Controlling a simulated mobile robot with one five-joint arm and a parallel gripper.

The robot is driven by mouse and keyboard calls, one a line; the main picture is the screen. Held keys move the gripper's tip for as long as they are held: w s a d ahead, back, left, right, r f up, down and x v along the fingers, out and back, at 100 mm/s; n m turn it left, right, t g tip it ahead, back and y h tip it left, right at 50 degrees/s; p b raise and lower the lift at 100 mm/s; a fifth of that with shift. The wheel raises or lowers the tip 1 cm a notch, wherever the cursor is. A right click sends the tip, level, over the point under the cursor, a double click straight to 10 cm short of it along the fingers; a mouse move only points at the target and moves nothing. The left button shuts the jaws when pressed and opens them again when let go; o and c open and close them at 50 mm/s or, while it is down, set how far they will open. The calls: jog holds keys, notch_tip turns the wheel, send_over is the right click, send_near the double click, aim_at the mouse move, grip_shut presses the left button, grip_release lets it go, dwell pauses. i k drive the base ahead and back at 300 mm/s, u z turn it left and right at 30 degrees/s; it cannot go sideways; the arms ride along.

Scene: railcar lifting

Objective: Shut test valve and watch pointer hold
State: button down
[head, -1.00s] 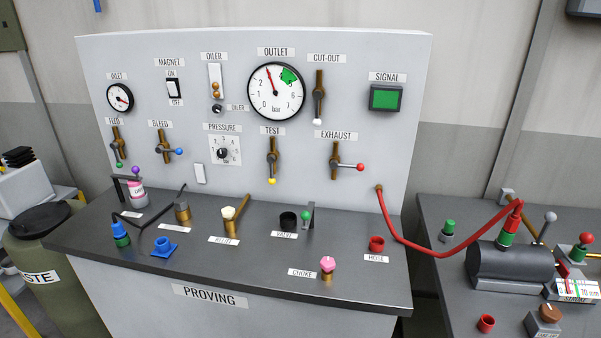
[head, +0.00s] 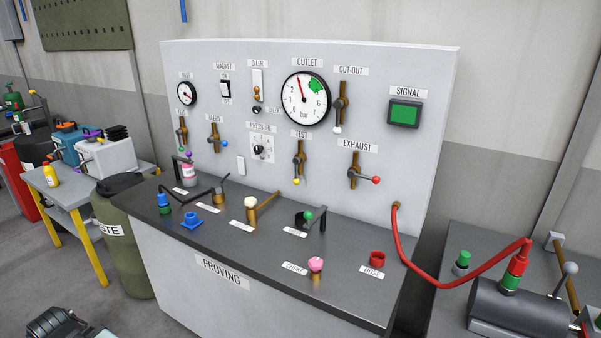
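The test valve (head: 299,158) is a brass fitting under the TEST label on the grey panel. Its lever hangs straight down, in line with the fitting, and ends in a yellow knob (head: 297,181). The outlet gauge (head: 305,98) is a large white dial above it, marked in bar, with a green patch at its upper right. Its red pointer (head: 301,85) points up and slightly left, outside the green patch. My gripper cannot be made out in this view, so nothing is seen touching the valve.
The exhaust valve (head: 355,177) has its red-knobbed lever out to the right. The cut-out valve (head: 341,105) has its lever down. The black bench top (head: 255,270) below holds several small fittings. A red hose (head: 440,284) runs right. A dark machine part (head: 70,322) shows at bottom left.

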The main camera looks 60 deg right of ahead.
aim_at(295, 160)
jog(key=u, duration=1.25)
jog(key=i, duration=2.45)
jog(key=z, duration=4.45)
jog(key=i, duration=1.05)
jog(key=u, duration=0.05)
